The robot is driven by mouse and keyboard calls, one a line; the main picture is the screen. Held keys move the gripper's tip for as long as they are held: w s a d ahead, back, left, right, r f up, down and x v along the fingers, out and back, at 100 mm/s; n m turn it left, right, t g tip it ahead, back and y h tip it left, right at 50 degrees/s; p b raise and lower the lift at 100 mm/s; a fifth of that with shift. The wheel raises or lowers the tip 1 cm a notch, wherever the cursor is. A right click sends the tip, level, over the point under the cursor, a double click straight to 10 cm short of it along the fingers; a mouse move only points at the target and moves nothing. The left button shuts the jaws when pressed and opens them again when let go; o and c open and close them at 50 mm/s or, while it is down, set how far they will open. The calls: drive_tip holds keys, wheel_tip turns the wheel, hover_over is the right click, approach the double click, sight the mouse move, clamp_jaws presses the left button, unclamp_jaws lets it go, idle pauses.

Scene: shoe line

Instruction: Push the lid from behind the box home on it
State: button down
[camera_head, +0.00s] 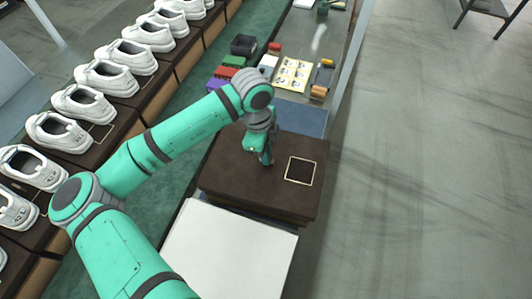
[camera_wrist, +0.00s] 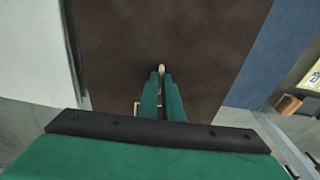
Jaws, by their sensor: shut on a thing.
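The dark brown lid (camera_head: 228,172), with a pale square outline on its top, lies flat over the box (camera_head: 268,213). Only a thin dark strip of the box shows below the lid's near edge, and I cannot tell how fully the lid is seated. My gripper (camera_head: 265,161) points down onto the middle of the lid. In the wrist view my two green fingers (camera_wrist: 162,76) are close together over the lid (camera_wrist: 190,40), with a small pale tab (camera_wrist: 161,69) at their tips. The fingers are shut on this tab, which appears to belong to the lid.
A white board or box (camera_head: 230,250) lies just in front. A blue mat (camera_head: 300,118) lies behind, with a yellow card (camera_head: 293,74) and small coloured items beyond. White shoes (camera_head: 105,78) on dark boxes line the left. Open floor (camera_head: 430,180) is at right.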

drive_tip(key=shift+f, duration=0.1)
drive_tip(key=c, duration=1.8)
unclamp_jaws()
drive_tip(key=shift+c, duration=0.2)
wheel_tip(320, 180, up, 11)
drive_tip(key=a, duration=0.1)
drive_tip(key=shift+w+a, duration=0.15)
